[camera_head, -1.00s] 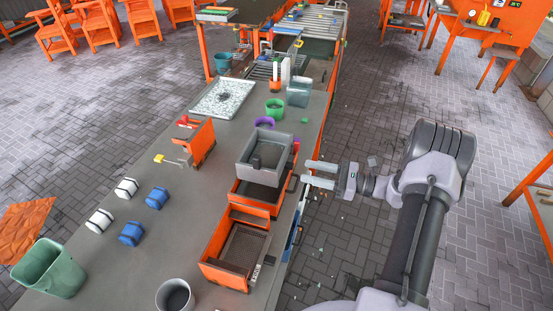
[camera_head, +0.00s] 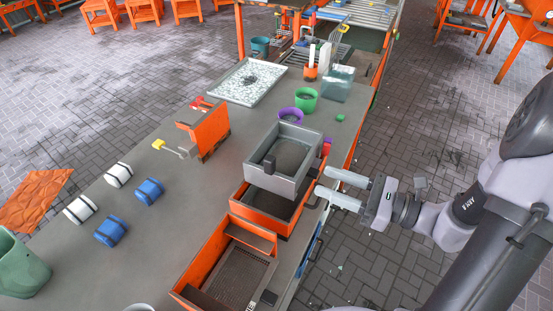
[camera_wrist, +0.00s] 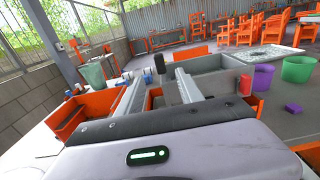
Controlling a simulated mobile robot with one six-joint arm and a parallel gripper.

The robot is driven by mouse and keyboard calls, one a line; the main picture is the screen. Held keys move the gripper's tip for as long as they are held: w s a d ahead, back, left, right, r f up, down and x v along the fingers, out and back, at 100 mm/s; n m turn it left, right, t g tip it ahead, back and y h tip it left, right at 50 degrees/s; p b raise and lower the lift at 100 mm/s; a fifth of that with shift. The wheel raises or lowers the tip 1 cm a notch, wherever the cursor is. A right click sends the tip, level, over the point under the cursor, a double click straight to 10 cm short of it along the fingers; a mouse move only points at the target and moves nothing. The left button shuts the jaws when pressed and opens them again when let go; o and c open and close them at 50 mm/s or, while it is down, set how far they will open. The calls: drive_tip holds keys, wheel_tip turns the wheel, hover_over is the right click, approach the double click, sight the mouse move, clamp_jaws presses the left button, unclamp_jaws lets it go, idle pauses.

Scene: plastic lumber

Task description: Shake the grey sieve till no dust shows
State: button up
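The grey sieve (camera_head: 262,181) is a square grey box with raised walls, sitting on top of an orange box (camera_head: 256,212) near the bench's right edge. A darker grey layer covers part of its floor, and a small dark block stands inside. I cannot tell how much of the layer is dust. My gripper (camera_head: 322,181) is at the sieve's right side, with its two fingers apart and nothing visibly held. The fingertips are close to the sieve's near right wall; contact is unclear. In the wrist view the fingers (camera_wrist: 158,88) are spread, with the sieve's grey wall (camera_wrist: 212,84) beyond.
An orange open box with a mesh floor (camera_head: 235,272) stands at the front. Purple (camera_head: 290,115) and green (camera_head: 306,99) containers stand behind the sieve. An orange upright holder (camera_head: 208,130), white and blue rolls and a speckled tray (camera_head: 247,81) are left.

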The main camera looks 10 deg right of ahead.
sight(274, 163)
drive_tip(key=b+x, duration=0.2)
drive_tip(key=x, duration=1.3)
drive_tip(key=shift+s+a+b, duration=0.1)
drive_tip(key=shift+a+b, duration=0.1)
drive_tip(key=shift+b, duration=0.15)
clamp_jaws()
idle(0.4)
